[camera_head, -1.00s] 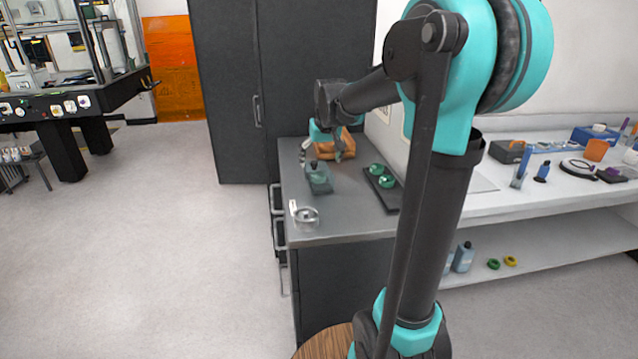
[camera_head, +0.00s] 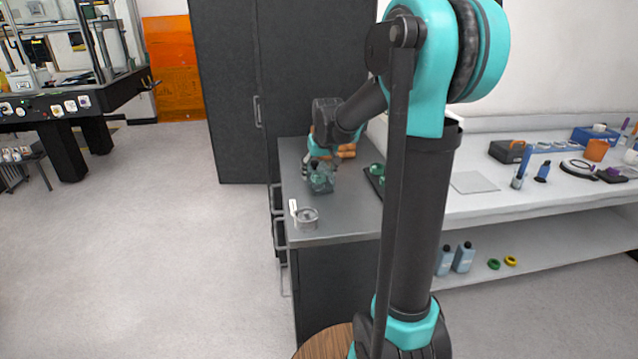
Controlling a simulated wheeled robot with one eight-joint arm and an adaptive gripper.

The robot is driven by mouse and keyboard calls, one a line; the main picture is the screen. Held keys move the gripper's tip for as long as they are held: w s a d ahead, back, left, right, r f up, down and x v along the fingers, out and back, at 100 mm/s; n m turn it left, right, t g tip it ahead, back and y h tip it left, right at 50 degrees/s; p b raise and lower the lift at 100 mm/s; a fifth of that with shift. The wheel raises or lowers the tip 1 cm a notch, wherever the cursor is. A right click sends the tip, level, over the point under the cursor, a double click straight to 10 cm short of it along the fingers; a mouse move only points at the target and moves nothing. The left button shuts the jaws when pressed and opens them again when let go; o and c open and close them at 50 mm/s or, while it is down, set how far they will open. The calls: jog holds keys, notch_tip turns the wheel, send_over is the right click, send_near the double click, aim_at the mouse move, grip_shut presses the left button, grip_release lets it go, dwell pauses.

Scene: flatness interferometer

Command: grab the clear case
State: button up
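A clear, greenish see-through case (camera_head: 322,184) sits on the grey counter (camera_head: 345,222), near its left side. My gripper (camera_head: 320,170) reaches down from my teal and black arm and is right at the case, overlapping its top in this view. The gripper is small and partly covered by my arm. I cannot tell whether its fingers are open or shut, or whether they touch the case.
A round metal-rimmed dish (camera_head: 306,218) stands in front of the case. A dark tray (camera_head: 374,181) with green round pieces lies to the right, partly behind my arm. An orange-brown object (camera_head: 347,151) is behind. A white bench (camera_head: 540,195) with small tools stands at right.

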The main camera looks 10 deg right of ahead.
jog(key=c, duration=0.9)
jog(key=shift+o, duration=0.2)
